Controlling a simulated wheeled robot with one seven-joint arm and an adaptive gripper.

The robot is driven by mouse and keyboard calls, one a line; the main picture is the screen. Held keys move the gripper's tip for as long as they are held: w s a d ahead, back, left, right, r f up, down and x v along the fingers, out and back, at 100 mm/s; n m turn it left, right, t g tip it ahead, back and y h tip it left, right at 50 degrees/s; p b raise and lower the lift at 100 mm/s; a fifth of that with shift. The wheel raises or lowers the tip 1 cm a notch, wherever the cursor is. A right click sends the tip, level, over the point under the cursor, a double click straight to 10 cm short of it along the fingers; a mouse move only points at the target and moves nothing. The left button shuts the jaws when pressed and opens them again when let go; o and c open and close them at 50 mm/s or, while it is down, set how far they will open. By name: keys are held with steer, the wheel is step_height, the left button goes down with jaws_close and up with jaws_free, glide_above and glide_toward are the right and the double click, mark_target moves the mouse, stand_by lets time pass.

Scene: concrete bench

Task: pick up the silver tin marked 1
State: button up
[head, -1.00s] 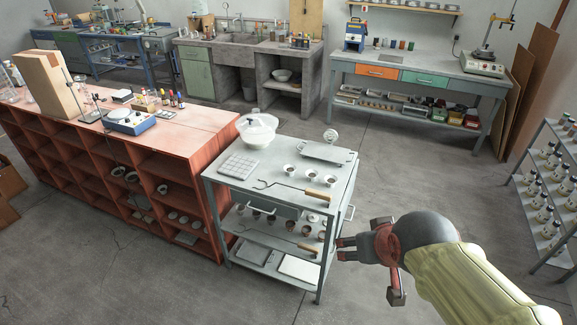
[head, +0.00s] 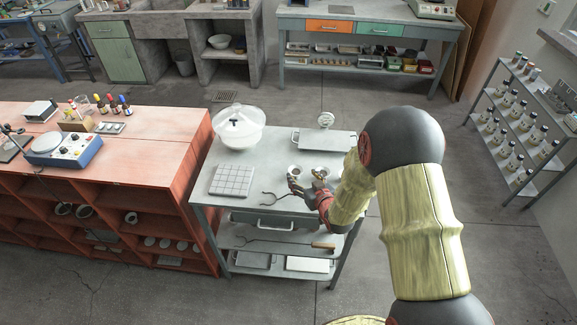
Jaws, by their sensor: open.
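A grey metal cart (head: 255,160) stands in the middle of the head view. Small round cups or tins stand on its top. One is a round container (head: 295,169) just behind my gripper, and another (head: 319,172) stands to its right. No number can be read on either, so I cannot tell which is marked 1. My gripper (head: 295,188) is open and low over the front part of the cart top, close in front of the left container. I see nothing held in it. My wrist and arm cover the right part of the cart top.
A pale gridded tile (head: 231,181), a clear domed bowl (head: 238,130) and a flat metal plate (head: 322,141) share the cart top. Wire tongs (head: 268,197) lie beside my gripper, their handle hidden. A red wooden shelf bench (head: 150,150) stands close at the cart's left.

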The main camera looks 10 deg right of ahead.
mark_target(294, 168)
steer(key=b+x, duration=0.2)
steer(key=x, duration=0.5)
steer(key=shift+w+a+f+b, duration=0.2)
steer(key=shift+b, duration=0.1)
steer(key=shift+r, duration=0.1)
steer(key=c, duration=0.3)
steer(key=c, duration=1)
